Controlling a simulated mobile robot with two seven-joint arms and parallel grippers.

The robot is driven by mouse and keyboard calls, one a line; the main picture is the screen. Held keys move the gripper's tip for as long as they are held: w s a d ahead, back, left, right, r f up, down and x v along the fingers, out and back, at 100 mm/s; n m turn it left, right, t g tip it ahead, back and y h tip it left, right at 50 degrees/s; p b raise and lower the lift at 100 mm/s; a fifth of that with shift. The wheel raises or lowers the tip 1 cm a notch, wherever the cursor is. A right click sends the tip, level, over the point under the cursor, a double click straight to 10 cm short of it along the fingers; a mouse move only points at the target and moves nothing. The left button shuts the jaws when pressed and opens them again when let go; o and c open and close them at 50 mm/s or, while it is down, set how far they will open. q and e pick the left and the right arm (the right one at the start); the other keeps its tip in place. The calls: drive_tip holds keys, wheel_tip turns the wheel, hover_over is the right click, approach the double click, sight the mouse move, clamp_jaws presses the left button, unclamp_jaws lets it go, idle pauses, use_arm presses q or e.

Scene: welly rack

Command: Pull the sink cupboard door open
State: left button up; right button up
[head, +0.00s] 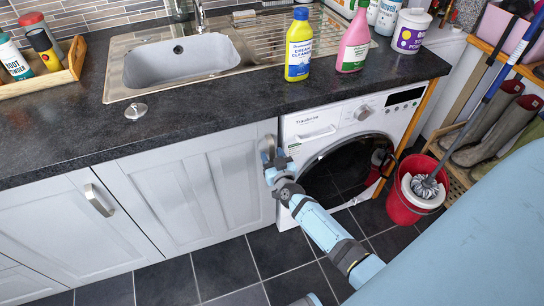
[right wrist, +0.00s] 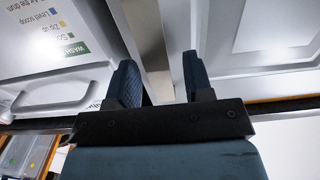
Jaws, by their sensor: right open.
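The sink cupboard door (head: 195,195) is a pale grey panelled door below the sink (head: 185,58). It looks shut. Its metal handle (head: 270,146) is upright at the door's right edge, partly hidden by my right gripper (head: 272,164). In the right wrist view the open fingers of the right gripper (right wrist: 158,78) point at the handle (right wrist: 150,40), a metal strip that runs up between them. The door (right wrist: 275,40) is on the right there. I cannot tell whether the fingers touch the handle. My left gripper is not in view.
The washing machine (head: 312,124) stands just right of the door. A red mop bucket (head: 402,205) stands farther right. Another cupboard door (head: 70,235) with its handle (head: 99,200) is on the left. The dark tiled floor (head: 225,270) before the door looks clear.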

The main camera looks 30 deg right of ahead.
drive_tip(key=shift+w, duration=0.15)
drive_tip(key=shift+c, duration=0.5)
clamp_jaws()
